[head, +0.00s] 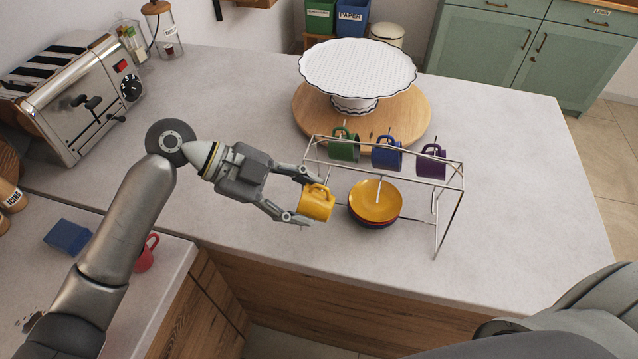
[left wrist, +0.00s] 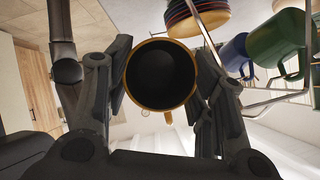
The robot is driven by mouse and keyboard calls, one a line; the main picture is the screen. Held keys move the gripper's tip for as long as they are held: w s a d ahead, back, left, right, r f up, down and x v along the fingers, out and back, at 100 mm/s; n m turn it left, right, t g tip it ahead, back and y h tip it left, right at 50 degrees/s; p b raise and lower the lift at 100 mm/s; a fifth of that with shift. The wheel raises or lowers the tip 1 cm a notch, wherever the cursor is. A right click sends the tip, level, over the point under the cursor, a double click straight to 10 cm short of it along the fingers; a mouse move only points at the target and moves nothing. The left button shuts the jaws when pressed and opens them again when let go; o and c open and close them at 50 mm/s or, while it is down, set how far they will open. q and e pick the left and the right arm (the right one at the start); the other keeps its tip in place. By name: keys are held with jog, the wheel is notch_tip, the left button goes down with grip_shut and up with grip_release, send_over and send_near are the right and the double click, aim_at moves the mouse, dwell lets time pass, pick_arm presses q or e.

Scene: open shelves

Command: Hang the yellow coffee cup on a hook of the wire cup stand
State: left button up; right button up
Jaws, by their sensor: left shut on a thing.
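The yellow coffee cup (head: 316,203) is between the fingers of my left gripper (head: 305,200), which is shut on it. It is held just left of the wire cup stand (head: 388,165), near the counter's front edge. In the left wrist view the cup (left wrist: 160,76) is gripped from both sides, with its dark round opening or base facing the camera. A green cup (head: 344,144), a blue cup (head: 386,154) and a purple cup (head: 431,162) hang along the stand. My right gripper is not in view.
Stacked bowls, yellow on top (head: 375,201), sit under the stand. Behind it a white cake stand (head: 357,70) stands on a round wooden board (head: 415,115). A toaster (head: 75,90) is at the left. A red mug (head: 147,254) and blue sponge (head: 68,236) are on the near-left counter.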

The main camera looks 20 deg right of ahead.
pick_arm(q)
jog(key=shift+a+f, duration=0.15)
jog(key=shift+f, duration=0.1)
jog(key=shift+s+a, duration=0.4)
jog(key=shift+s, duration=0.25)
jog(key=s+a+r+p, duration=0.1)
jog(key=s+a, duration=0.2)
jog(key=s, duration=0.2)
jog(key=shift+a+p, duration=0.2)
jog(key=shift+p, duration=0.15)
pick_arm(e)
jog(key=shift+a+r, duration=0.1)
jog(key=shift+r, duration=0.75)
pick_arm(q)
jog(key=shift+w, duration=0.1)
jog(key=w+a+n+t, duration=0.1)
jog(key=a+n+t, duration=0.2)
jog(key=a, duration=0.5)
jog(key=w+a+r+n+t, duration=0.1)
jog(key=a+n+t, duration=0.3)
jog(key=a, duration=0.4)
jog(key=w+a+n+t+y, duration=0.1)
jog(key=w+a+n+t, duration=0.2)
jog(key=a, duration=0.5)
jog(key=shift+w+a+r+n+t, duration=0.25)
jog(key=shift+a+n+t, duration=0.25)
jog(key=shift+n, duration=0.4)
